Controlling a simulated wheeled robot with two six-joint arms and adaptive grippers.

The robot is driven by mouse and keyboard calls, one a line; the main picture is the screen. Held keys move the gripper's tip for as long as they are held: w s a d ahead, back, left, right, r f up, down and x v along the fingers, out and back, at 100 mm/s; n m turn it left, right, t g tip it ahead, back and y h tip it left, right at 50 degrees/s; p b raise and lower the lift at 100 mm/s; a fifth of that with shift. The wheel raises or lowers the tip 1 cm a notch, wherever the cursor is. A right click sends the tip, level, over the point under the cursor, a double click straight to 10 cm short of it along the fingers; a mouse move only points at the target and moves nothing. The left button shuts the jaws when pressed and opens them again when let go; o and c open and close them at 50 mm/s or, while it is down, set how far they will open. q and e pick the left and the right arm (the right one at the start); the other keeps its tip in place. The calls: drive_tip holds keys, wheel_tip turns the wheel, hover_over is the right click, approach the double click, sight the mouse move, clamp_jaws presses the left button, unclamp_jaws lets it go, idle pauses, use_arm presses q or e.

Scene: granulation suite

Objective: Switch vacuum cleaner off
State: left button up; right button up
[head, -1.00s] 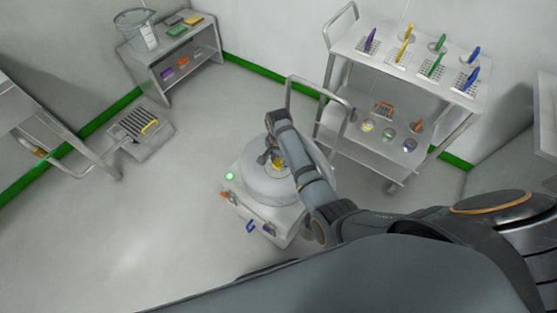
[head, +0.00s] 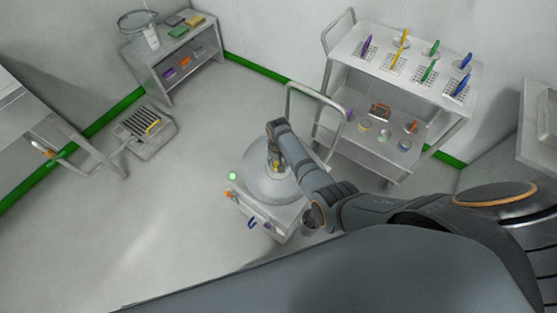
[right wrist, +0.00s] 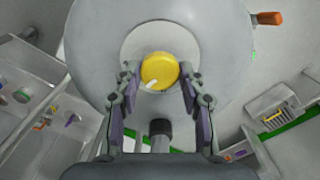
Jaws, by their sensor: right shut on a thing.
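The vacuum cleaner (head: 262,190) stands on the floor in the middle of the head view. It has a round grey top, a push handle and a green light (head: 232,176) that glows. A yellow knob (right wrist: 159,70) with a white mark sits on a pale disc on its top. The mark points to the lower left in the right wrist view. My right gripper (right wrist: 158,78) reaches down from above and is shut on the yellow knob, one finger on each side. In the head view my gripper partly hides the knob. My left gripper is not in view.
A two-level trolley (head: 345,52) with coloured tools stands behind right. A low shelf (head: 160,58) with a bucket (head: 140,35) stands back left. A floor grate (head: 127,143) lies at left, near a table (head: 25,105). The floor at front left is clear.

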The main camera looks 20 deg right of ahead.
drive_tip(key=n+p, duration=0.1)
drive_tip(key=n, duration=0.3)
drive_tip(key=shift+r+n+p, duration=0.1)
drive_tip(key=shift+n+p, duration=0.2)
drive_tip(key=shift+p, duration=0.05)
drive_tip(key=shift+n+p, duration=0.55)
drive_tip(key=shift+n, duration=1.95)
drive_tip(key=o, duration=1.2)
drive_tip(key=shift+c, duration=0.2)
wheel_tip(320, 180, up, 12)
